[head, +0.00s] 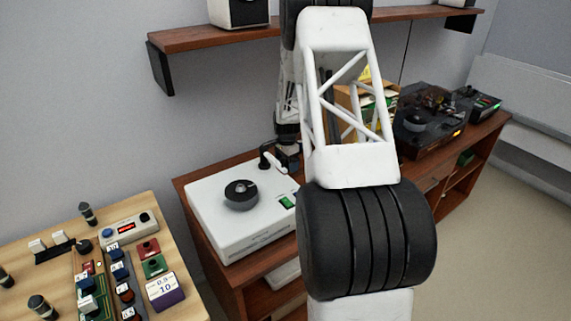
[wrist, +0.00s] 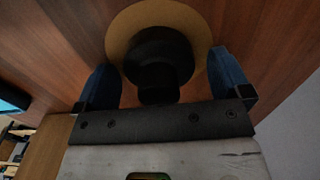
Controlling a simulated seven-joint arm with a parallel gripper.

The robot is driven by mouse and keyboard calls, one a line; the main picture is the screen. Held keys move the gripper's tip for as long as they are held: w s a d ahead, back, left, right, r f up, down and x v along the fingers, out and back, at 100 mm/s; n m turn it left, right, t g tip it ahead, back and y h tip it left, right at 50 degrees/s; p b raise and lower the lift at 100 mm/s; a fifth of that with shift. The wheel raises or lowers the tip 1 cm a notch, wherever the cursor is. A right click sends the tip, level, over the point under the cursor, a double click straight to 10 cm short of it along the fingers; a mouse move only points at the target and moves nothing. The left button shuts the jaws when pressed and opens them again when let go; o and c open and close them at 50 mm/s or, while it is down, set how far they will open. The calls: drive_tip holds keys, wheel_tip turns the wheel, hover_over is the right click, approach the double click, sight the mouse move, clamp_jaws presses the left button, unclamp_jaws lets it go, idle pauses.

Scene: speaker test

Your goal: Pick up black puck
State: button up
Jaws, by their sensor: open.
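In the wrist view a round black object, which looks like the black puck (wrist: 158,55), rests on a tan disc (wrist: 118,38) on a wooden surface. My gripper (wrist: 161,62) is open, with one blue fingertip to the left of the black object and one to the right. A gap shows on both sides, and nothing is held. In the head view my arm covers the middle, and I cannot make out the gripper's fingers or this black object there.
A white box (head: 228,222) with a dark round disc (head: 240,194) stands on the wooden cabinet, left of my arm. A dark turntable-like device (head: 430,122) and a cardboard box (head: 383,100) stand to the right. A control panel table (head: 190,300) is at lower left. A shelf (head: 205,37) hangs above.

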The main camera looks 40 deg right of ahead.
drive_tip(key=c, duration=1.1)
drive_tip(key=shift+r, duration=0.2)
wheel_tip(320, 180, up, 10)
drive_tip(key=shift+f, duration=0.15)
idle(1.0)
